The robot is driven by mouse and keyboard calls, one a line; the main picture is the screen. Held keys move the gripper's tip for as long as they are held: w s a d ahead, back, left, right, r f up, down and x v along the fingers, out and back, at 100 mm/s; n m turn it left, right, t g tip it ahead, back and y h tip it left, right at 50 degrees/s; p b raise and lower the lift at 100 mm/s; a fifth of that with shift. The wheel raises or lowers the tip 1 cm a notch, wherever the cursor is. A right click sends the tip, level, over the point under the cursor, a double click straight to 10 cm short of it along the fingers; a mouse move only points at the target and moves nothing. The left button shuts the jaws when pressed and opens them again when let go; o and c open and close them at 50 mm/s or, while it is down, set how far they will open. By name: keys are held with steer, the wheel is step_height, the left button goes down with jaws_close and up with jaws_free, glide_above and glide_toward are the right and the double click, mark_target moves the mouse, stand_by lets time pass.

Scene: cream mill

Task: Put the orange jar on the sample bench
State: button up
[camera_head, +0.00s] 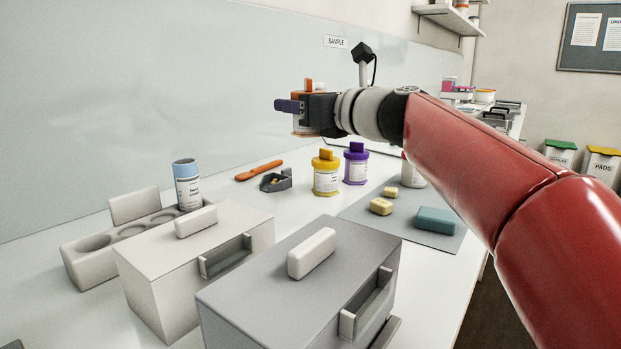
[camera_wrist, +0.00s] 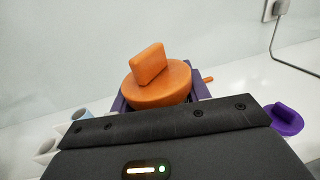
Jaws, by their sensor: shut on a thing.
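The orange jar (camera_wrist: 158,92) is in my gripper; the wrist view looks down on its round orange lid with a raised grip bar. In the head view the jar (camera_head: 308,86) is mostly hidden behind my gripper (camera_head: 291,106), with orange showing above and below the fingers. My gripper is shut on the jar and holds it up in the air, above the bench and in front of the pale back panel. The white bench (camera_head: 425,262) runs below, and a small sign reading SAMPLE (camera_head: 335,42) is on the back panel.
A yellow jar (camera_head: 326,176) and a purple jar (camera_head: 356,166) stand below my gripper. A grey mat (camera_head: 443,240) holds small blocks.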

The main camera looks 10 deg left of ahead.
step_height(320, 180, down, 14)
steer(key=shift+f+b, duration=0.1)
steer(key=shift+b, duration=1.1)
steer(key=o, duration=1)
steer(key=b+v, duration=0.1)
steer(key=v, duration=1.1)
steer(key=shift+s, duration=0.1)
